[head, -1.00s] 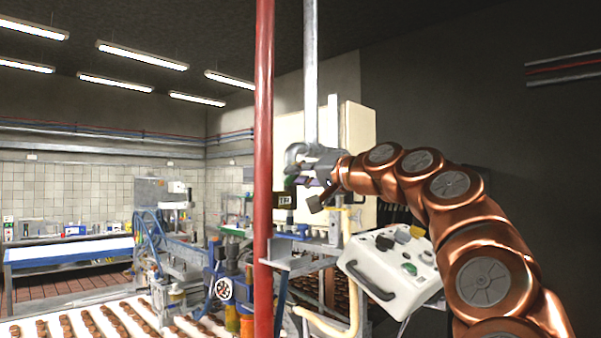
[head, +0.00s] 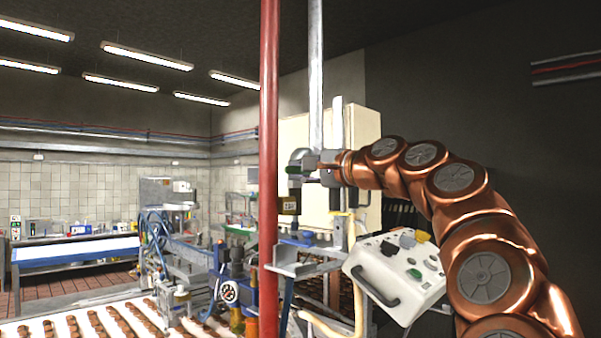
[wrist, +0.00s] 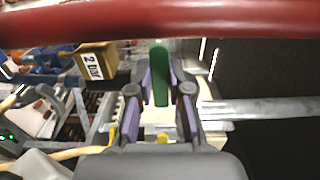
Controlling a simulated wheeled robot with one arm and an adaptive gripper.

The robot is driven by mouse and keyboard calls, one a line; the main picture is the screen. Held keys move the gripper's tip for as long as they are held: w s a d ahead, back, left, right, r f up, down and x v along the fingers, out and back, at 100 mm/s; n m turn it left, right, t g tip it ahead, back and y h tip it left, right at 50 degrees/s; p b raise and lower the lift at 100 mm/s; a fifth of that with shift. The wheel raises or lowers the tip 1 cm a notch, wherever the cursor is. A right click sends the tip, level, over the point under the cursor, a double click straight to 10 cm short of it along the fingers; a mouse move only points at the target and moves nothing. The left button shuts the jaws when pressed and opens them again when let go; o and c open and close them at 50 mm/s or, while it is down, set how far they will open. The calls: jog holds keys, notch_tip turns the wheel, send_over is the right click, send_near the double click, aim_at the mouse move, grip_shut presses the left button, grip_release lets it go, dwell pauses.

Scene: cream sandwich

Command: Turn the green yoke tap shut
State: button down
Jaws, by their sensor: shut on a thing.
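The green yoke tap (wrist: 159,75) shows in the wrist view as an upright green handle between my two purple-lined fingers. My gripper (wrist: 162,88) is shut on it. In the head view, my gripper (head: 307,165) is beside the pale vertical pipe, and a small green part of the tap (head: 293,169) shows at its left. The fingers hide much of the tap there, so its exact angle is hard to tell.
A red vertical pipe (head: 268,120) stands close left of my gripper and crosses the top of the wrist view. A dark labelled block (head: 289,204) hangs below the tap. A white control box (head: 395,275) is under my arm. A conveyor with chocolate rows lies lower left.

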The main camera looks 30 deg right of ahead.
dwell(0.5)
jog(key=c, duration=1.1)
grip_release()
jog(key=v, duration=1.2)
jog(key=shift+r, duration=0.1)
